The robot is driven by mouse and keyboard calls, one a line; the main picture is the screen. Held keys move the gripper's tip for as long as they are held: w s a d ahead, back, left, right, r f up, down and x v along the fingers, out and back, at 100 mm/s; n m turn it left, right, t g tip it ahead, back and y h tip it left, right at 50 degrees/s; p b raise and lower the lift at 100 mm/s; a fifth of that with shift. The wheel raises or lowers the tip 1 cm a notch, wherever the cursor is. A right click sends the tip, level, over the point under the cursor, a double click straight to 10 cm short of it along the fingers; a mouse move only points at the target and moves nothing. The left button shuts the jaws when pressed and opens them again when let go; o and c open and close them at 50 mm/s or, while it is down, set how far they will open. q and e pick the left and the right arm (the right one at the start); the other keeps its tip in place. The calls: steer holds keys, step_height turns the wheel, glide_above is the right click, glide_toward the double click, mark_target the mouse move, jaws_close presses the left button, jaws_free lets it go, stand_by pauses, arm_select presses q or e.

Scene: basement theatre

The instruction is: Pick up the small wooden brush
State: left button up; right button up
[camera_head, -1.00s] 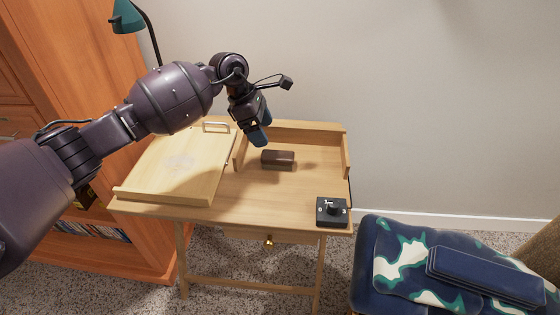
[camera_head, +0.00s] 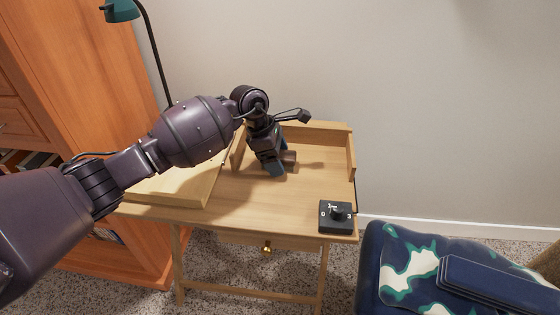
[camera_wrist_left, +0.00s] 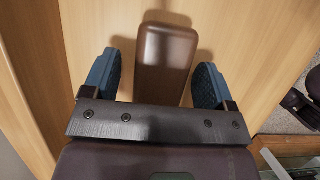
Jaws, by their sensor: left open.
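The small brush is a dark brown, rounded block (camera_wrist_left: 165,62) on the wooden desk. In the head view only its right end (camera_head: 290,157) shows; my gripper hides the rest. My left gripper (camera_head: 275,168) points down over it. In the left wrist view the gripper (camera_wrist_left: 160,88) is open, with one blue finger on each side of the brush and a gap at both. I cannot tell how far the fingertips are above the desk top. My right gripper is in neither view.
The wooden desk (camera_head: 250,200) has a raised slanted board (camera_head: 190,185) at left and low walls at the back and right. A teal lamp (camera_head: 122,10) stands behind. A blue patterned seat (camera_head: 390,265) is at right.

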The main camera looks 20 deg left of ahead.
arm_select(q)
steer(key=shift+d, duration=0.1)
steer(key=c, duration=1)
steer(key=shift+r, duration=0.1)
step_height(320, 180, up, 20)
steer(key=p, duration=0.5)
